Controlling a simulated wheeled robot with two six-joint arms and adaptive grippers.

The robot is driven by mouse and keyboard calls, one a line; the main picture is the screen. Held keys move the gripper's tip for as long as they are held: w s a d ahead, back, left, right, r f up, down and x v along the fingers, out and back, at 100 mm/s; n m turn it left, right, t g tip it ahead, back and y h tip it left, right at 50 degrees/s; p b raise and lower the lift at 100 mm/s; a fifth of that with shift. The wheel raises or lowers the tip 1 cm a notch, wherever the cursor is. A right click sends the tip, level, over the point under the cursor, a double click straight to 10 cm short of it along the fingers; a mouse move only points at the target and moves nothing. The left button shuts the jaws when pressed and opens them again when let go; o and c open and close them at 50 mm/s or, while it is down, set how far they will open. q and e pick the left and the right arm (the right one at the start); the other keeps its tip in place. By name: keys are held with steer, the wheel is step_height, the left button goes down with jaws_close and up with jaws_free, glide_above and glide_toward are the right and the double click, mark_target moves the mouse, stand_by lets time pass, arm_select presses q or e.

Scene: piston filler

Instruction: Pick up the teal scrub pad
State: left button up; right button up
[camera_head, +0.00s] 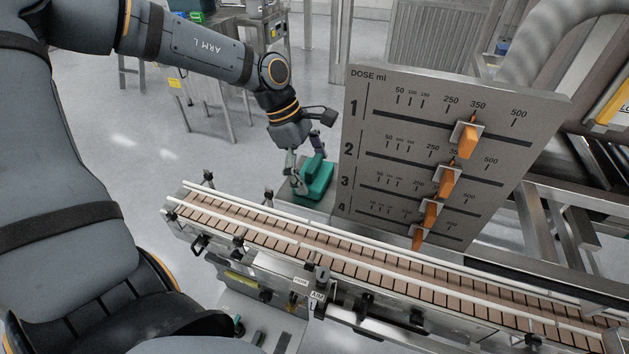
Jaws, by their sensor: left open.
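The teal scrub pad (316,182) is a block with a raised ridge on top. It rests on a small grey surface behind the conveyor, just left of the dose panel. My left gripper (309,168) points down at it, with one finger at its left side and the other behind its upper part. The gripper is open around the pad. I cannot tell whether the fingers touch it. My right gripper is out of view.
The grey dose panel (400,120) with orange pointers stands close to the right of the pad. The slatted conveyor (330,260) with white side rails runs in front. A metal stand (215,100) is at the back left. Open floor (150,150) lies left.

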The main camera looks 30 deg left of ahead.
mark_target(316, 162)
arm_select(q)
steer(key=shift+w+d, duration=0.25)
steer(key=shift+d, duration=0.2)
steer(key=shift+s+a, duration=0.2)
steer(key=shift+a, duration=0.2)
steer(key=c, duration=0.6)
steer(key=shift+c, duration=1)
steer(key=shift+d, duration=0.1)
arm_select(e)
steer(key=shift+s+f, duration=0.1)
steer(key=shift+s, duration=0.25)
arm_select(q)
steer(key=shift+w+r, duration=0.15)
step_height(316, 162, up, 3)
steer(key=shift+r, duration=0.15)
step_height(316, 162, up, 6)
steer(key=p, duration=0.4)
steer(key=shift+r+p, duration=0.3)
steer(key=shift+p, duration=0.25)
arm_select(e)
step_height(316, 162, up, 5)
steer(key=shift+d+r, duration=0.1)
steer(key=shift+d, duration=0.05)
